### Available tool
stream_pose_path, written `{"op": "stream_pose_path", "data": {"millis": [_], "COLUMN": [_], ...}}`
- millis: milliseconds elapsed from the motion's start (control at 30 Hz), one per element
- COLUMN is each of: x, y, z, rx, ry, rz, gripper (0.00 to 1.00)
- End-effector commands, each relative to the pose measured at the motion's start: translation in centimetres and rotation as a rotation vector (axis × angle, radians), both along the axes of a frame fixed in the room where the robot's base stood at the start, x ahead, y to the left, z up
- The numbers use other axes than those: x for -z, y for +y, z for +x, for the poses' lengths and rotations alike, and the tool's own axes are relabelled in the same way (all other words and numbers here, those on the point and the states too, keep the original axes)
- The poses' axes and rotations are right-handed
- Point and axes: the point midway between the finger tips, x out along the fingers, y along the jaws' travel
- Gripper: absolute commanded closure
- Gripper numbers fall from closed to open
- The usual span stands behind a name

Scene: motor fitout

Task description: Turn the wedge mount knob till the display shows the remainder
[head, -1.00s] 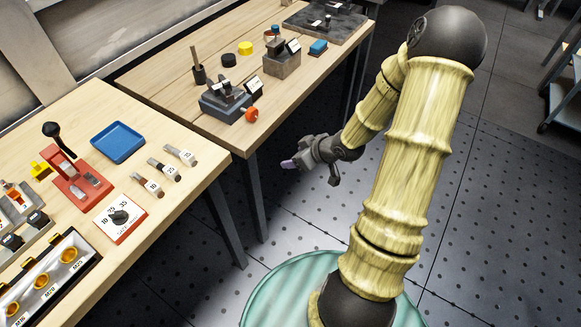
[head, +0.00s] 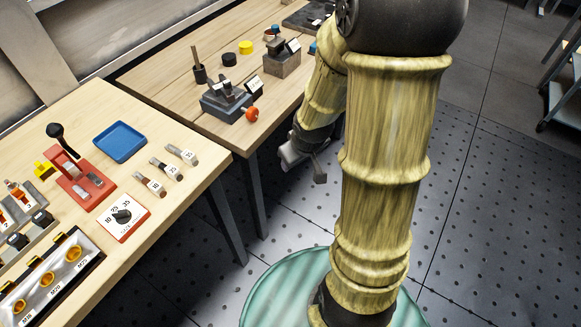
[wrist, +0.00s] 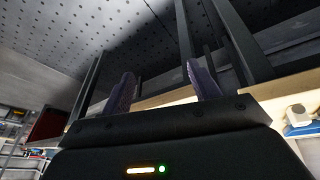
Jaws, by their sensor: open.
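A dark grey mount (head: 222,106) stands near the front edge of the far wooden table, with an orange-red knob (head: 252,114) on its right side. A small pale display (head: 255,83) is tilted up behind the knob; its reading is too small to make out. My gripper (head: 290,155) hangs off the table's front edge, below and right of the knob and apart from it. In the wrist view my gripper (wrist: 163,86) shows two purple fingers spread apart with nothing between them. The knob cannot be made out in the wrist view.
On the far table (head: 165,80) are a grey block with a display (head: 282,62), a yellow disc (head: 246,47), a black disc (head: 229,59) and a dark cup (head: 199,74). Table legs stand near my gripper.

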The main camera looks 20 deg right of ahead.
Motion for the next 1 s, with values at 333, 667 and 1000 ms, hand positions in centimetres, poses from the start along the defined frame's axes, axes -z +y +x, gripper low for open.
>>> {"op": "stream_pose_path", "data": {"millis": [333,667,1000], "x": [-3.6,-5.6,-5.7], "y": [2.5,4.7,4.9], "z": [-3.6,-6.5,-6.7], "rx": [0.118,0.198,0.206], "ry": [0.063,0.11,0.116], "rz": [0.019,0.072,0.081], "gripper": [0.39,0.39,0.39]}}
